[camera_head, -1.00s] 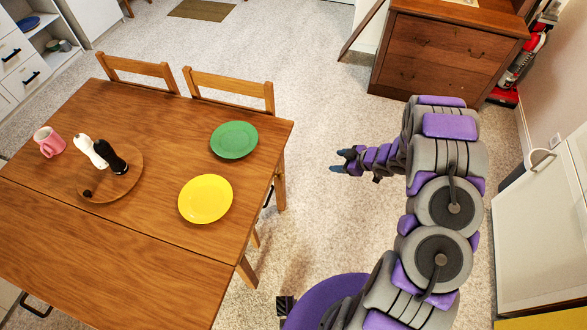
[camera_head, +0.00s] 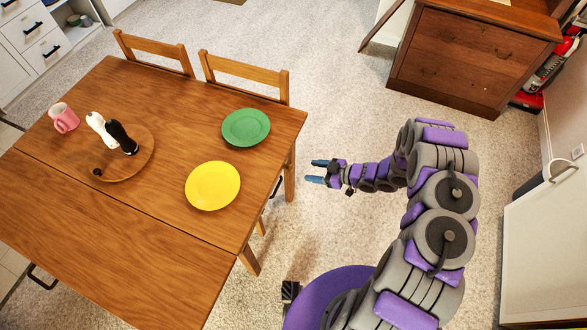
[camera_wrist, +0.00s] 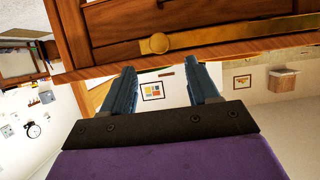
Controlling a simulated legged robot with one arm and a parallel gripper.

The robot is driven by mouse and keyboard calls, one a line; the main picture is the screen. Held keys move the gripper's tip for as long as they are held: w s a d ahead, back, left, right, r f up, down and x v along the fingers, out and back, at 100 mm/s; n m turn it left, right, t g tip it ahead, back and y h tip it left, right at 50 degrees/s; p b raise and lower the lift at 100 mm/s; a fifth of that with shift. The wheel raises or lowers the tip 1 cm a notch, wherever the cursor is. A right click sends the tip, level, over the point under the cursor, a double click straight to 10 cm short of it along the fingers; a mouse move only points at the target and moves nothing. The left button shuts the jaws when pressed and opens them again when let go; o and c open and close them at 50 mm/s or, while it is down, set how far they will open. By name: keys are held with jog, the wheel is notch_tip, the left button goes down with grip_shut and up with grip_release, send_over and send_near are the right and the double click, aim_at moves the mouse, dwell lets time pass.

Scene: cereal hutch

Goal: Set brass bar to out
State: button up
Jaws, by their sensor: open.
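In the wrist view a flat brass bar (camera_wrist: 230,37) with a rounded left end runs nearly level along a dark wooden piece of furniture (camera_wrist: 115,27). Its right end runs out of the picture. My gripper (camera_wrist: 160,67) is open and empty, its two blue-grey fingers pointing toward the wood with the bar's rounded end beyond the gap between them. The fingers look apart from the bar; the exact distance I cannot tell. In the head view my gripper (camera_head: 317,171) points left over the floor, to the right of the wooden table. The brass bar cannot be made out there.
The table (camera_head: 140,235) holds a green plate (camera_head: 246,127), a yellow plate (camera_head: 213,185), a pink mug (camera_head: 63,117) and a round board (camera_head: 137,165) with two shakers. A wooden cabinet (camera_head: 470,65) stands at the back right. Open floor (camera_head: 330,95) lies between them.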

aim_at(292, 168)
jog(key=b+x, duration=0.1)
jog(key=x, duration=0.8)
jog(key=shift+a, duration=0.2)
jog(key=shift+d, duration=0.45)
jog(key=shift+c, duration=0.8)
jog(key=shift+a, duration=0.25)
jog(key=c, duration=0.6)
jog(key=shift+d, duration=0.1)
grip_shut()
